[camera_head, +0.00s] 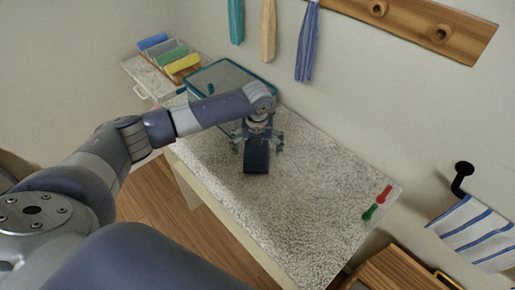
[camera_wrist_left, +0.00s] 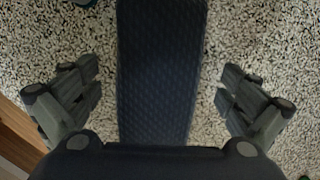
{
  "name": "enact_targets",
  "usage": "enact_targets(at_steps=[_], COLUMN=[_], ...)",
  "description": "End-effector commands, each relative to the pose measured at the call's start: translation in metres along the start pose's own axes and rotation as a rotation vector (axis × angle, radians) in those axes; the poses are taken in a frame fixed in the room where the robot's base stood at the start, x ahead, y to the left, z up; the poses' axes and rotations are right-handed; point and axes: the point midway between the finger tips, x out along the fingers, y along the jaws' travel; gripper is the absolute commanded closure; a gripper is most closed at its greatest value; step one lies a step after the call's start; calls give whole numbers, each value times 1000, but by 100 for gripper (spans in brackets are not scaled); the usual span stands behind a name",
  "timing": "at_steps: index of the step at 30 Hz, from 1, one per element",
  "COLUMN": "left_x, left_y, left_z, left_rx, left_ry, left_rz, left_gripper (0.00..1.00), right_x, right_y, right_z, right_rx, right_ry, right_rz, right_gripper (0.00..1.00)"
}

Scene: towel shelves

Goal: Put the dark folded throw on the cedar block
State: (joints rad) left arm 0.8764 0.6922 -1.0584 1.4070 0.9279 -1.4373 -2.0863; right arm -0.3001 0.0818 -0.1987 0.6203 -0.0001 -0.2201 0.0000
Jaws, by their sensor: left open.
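The dark folded throw (camera_head: 256,158) lies on the speckled tabletop, under my left gripper (camera_head: 257,147). In the left wrist view the throw (camera_wrist_left: 160,70) is a long, dark, quilted strip running up the picture. My left gripper (camera_wrist_left: 160,88) is open, with one finger on each side of the throw and speckled surface showing between the fingers and its edges. The near end of the throw is hidden by the gripper body. I cannot make out the cedar block for sure. My right gripper is not in view.
A teal-rimmed clear bin (camera_head: 226,75) stands behind my left arm. Rolled towels (camera_head: 173,56) sit at the back left. A red and a green small item (camera_head: 376,203) lie near the table's right end. A wooden slatted piece (camera_head: 395,268) is at the lower right. The tabletop's right half (camera_head: 310,190) is mostly clear.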

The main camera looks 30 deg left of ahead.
Motion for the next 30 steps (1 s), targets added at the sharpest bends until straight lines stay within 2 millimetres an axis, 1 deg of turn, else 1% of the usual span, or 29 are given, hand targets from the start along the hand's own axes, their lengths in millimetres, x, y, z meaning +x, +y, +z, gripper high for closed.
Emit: enact_targets(at_steps=[3,8,9,11,12,14,15,17,18,26,30], left_x=[4,4,4,4,4,4,4,4,3,1,-8], left_y=[0,0,0,0,0,0,0,0,0,0,-1], left_z=[0,0,0,0,0,0,0,0,1,1,4], left_rx=[0,0,0,0,0,0,0,0,0,0,-1], left_ry=[-1,-1,-1,-1,-1,-1,-1,-1,-2,-3,-5], left_rz=[0,-1,-1,-1,-1,-1,0,0,-1,-2,-3], left_gripper=[0,0,9,23,32,45,50,50,55,55,55], right_x=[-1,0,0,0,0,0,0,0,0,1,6], right_y=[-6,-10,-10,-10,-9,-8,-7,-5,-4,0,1], right_z=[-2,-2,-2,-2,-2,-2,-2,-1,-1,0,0], right_rx=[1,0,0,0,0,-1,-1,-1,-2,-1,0], right_ry=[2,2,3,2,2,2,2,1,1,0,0], right_rz=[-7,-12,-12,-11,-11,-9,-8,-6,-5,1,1], right_gripper=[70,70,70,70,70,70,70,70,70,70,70])
